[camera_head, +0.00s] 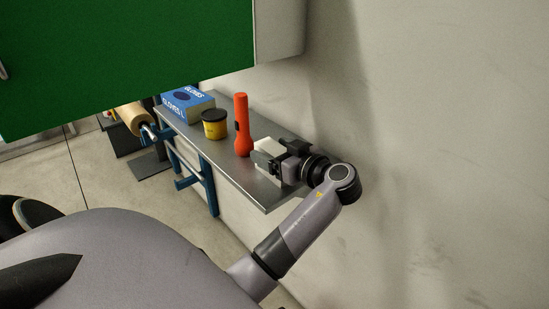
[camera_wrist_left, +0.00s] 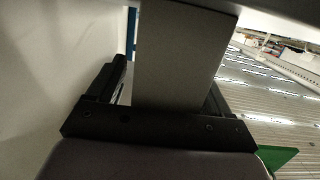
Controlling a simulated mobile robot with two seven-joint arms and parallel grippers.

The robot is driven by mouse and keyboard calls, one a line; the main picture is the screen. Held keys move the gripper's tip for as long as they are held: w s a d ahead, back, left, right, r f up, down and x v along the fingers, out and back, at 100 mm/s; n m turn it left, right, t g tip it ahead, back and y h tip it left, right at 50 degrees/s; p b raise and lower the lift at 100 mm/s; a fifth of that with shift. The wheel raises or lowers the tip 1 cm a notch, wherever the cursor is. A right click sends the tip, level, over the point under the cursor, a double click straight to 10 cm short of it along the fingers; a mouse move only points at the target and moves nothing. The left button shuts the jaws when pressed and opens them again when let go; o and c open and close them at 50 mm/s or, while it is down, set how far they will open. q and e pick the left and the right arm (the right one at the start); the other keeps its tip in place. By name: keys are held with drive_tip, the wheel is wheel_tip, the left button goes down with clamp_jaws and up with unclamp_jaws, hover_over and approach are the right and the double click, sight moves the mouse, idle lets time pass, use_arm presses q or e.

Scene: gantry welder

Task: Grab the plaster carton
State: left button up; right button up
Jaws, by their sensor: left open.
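A small pale carton (camera_head: 267,146), which I take to be the plaster carton, is on the metal shelf against the wall, partly hidden by my left gripper (camera_head: 270,157). In the left wrist view a plain grey-looking carton face (camera_wrist_left: 182,60) fills the space between the two dark fingers of my left gripper (camera_wrist_left: 168,88). The fingers are open and stand on either side of it; a narrow gap shows at the left finger. Contact on the right side cannot be told. My right gripper is not in view.
An orange flashlight (camera_head: 242,126) stands upright close to the carton. A green panel (camera_head: 120,55) hangs above; the wall (camera_head: 430,150) is close on the right.

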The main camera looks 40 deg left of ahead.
use_arm(q)
drive_tip(key=c, duration=1.1)
